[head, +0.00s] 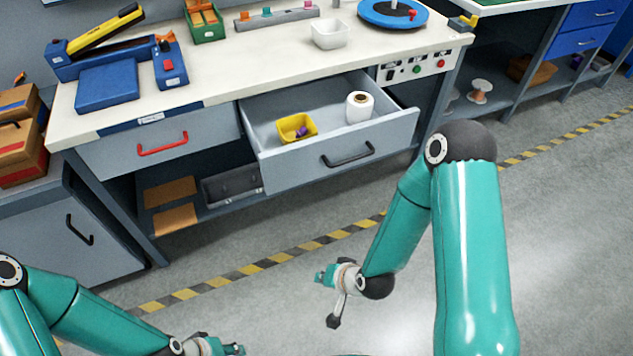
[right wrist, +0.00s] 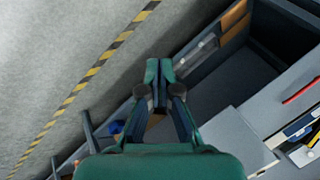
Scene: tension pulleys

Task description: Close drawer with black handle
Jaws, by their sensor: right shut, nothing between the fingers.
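The drawer with the black handle (head: 347,155) is pulled out from the workbench in the head view. Its grey front (head: 300,169) faces me. Inside it are a yellow bin (head: 297,127) with a purple item and a white roll (head: 360,106). My right gripper (head: 322,275) is shut and empty, in front of and below the drawer, apart from it. In the right wrist view its fingers (right wrist: 157,70) meet at the tips. My left gripper (head: 236,349) is partly cut off at the bottom edge, away from the drawer; its finger state is unclear.
A closed drawer with a red handle (head: 162,146) is to the left. The worktop (head: 225,75) holds a blue machine (head: 108,84), a white bin (head: 330,34) and a blue turntable (head: 392,13). A lower shelf holds brown pieces (head: 170,191). Floor in front is clear, with a striped line (head: 250,269).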

